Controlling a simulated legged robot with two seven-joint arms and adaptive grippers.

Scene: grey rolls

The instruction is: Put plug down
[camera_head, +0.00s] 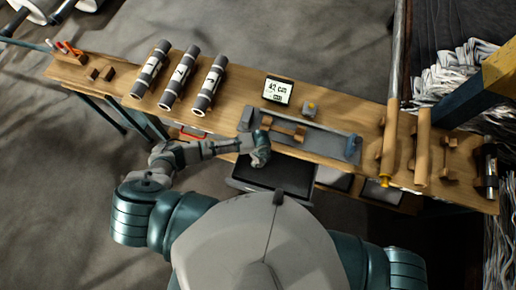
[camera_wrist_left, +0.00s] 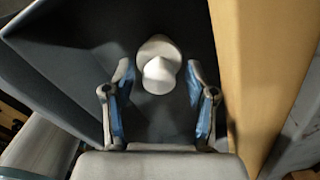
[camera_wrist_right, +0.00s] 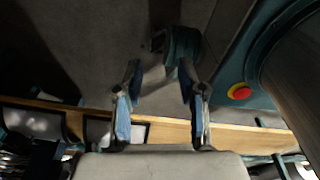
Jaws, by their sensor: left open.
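A pale grey-white plug (camera_wrist_left: 160,72) shows in the left wrist view, with a round flange and a smaller knob-like end. It lies or stands over the dark inside of a bin (camera_wrist_left: 80,50); I cannot tell whether it touches the bottom. My left gripper (camera_head: 260,157) is at the front edge of the bench, above the dark open bin (camera_head: 290,178). Its blue-padded fingers are spread, one on each side of the plug with gaps. The plug is hidden in the head view. My right gripper (camera_wrist_right: 160,72) is open and empty, and out of the head view.
The wooden bench (camera_head: 230,110) bears several grey rolls (camera_head: 178,78), a small display (camera_head: 278,91) reading about 42 cm, a grey tray (camera_head: 320,139) and wooden holders (camera_head: 388,140). A wooden edge (camera_wrist_left: 250,70) runs close to the right of my left gripper.

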